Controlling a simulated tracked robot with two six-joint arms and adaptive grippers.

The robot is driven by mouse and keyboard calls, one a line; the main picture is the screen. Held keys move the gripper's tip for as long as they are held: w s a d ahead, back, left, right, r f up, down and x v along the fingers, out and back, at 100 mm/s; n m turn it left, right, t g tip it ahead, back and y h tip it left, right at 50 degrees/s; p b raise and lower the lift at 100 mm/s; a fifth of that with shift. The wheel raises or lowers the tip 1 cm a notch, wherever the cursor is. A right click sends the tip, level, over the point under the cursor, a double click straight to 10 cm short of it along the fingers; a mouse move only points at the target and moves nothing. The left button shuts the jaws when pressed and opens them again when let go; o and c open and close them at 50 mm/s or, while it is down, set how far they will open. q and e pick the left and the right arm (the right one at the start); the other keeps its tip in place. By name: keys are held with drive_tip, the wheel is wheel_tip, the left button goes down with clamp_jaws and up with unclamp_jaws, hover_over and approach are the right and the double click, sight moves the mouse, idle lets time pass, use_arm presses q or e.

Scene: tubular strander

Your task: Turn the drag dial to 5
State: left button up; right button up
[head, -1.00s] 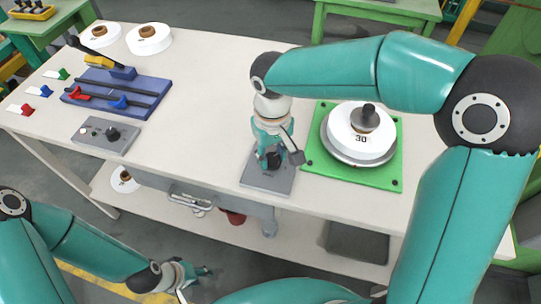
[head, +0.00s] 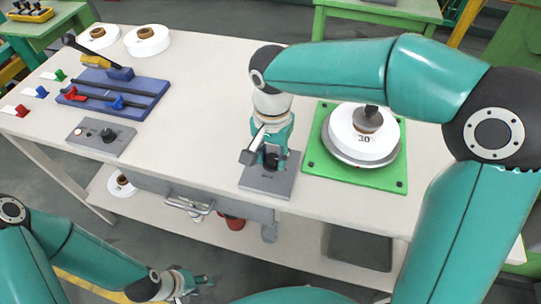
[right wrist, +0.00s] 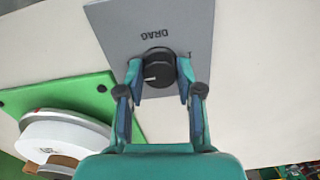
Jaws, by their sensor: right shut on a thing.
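The drag dial is a round black knob (right wrist: 158,72) with a white pointer line, on a grey plate (head: 281,184) on the table. In the right wrist view the plate's word DRAG reads upside down and the pointer line lies toward the left. A mark like a 1 shows beside the right finger; other scale marks are hidden or unreadable. My right gripper (right wrist: 158,78) points down over the plate, shut on the dial with one finger on each side. My left gripper (head: 203,281) hangs low in front of the table, away from everything; its fingers are too small to read.
A green base (head: 318,176) with a white spool (head: 350,148) stands just right of the dial plate. A grey box with a black knob (head: 109,135) and a blue slider block (head: 140,88) are on the left. The table between them is clear.

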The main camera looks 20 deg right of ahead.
sight(272, 157)
drive_tip(key=shift+w+r+m, duration=0.15)
drive_tip(key=shift+w+m, duration=0.05)
drive_tip(key=shift+m, duration=1)
drive_tip(key=o, duration=1.1)
drive_tip(key=shift+o, duration=0.3)
drive_tip(key=shift+s, duration=0.1)
wheel_tip(272, 157, up, 12)
